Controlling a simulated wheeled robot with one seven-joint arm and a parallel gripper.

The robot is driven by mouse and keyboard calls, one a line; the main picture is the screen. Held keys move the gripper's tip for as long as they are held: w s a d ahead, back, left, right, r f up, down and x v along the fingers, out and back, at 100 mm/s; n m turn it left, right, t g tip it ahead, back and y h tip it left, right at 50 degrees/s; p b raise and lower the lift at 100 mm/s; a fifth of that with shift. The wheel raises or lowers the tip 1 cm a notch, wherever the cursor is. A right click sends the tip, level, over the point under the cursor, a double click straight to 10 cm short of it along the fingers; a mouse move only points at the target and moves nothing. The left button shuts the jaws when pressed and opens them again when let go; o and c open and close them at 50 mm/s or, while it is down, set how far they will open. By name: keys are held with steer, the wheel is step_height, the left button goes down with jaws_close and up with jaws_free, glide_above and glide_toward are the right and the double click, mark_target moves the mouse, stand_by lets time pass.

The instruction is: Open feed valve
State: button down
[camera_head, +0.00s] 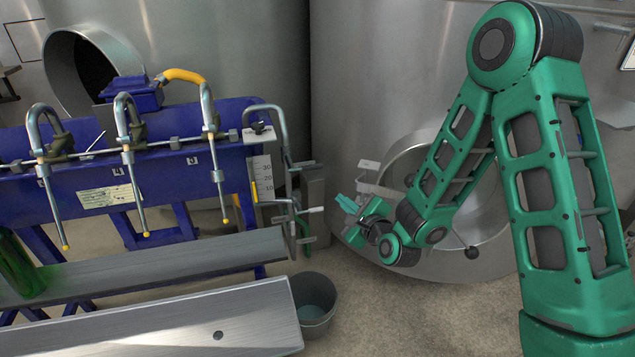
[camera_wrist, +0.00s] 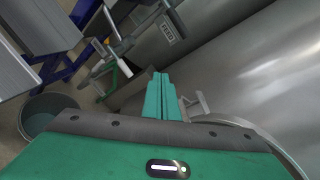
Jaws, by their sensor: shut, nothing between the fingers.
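At the right end of the blue filling machine (camera_head: 110,185), a metal pipe (camera_head: 283,130) comes down to pieces with small levers. One lever (camera_head: 315,209) with a pale tip points right. I cannot tell for certain which part is the feed valve. In the wrist view, a small label (camera_wrist: 168,32), perhaps reading FEED, sits beside metal fittings at the top. My gripper (camera_head: 350,205) is right of these levers, apart from them, in front of the steel tank. Its green fingers (camera_wrist: 160,95) are shut and empty, pointing toward the gap beside the machine in the wrist view.
A grey bucket (camera_head: 315,305) stands on the floor below the machine's right end. A green bottle (camera_head: 18,265) stands at the far left by the metal rails (camera_head: 150,270). The steel tank (camera_head: 365,60) with its round hatch (camera_head: 490,215) is close behind my arm.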

steer(key=s+a+f+m+t, duration=0.2)
steer(key=s+a+m+t, duration=0.1)
steer(key=m, duration=0.7)
steer(key=shift+s+a+t+h, duration=0.4)
steer(key=shift+s+a, duration=0.05)
steer(key=shift+a, duration=0.2)
steer(key=shift+w, duration=0.1)
steer(key=w+a+r, duration=0.3)
steer(key=w+r, duration=0.1)
steer(key=w, duration=0.6)
steer(key=shift+r, duration=0.2)
steer(key=shift+a, duration=0.1)
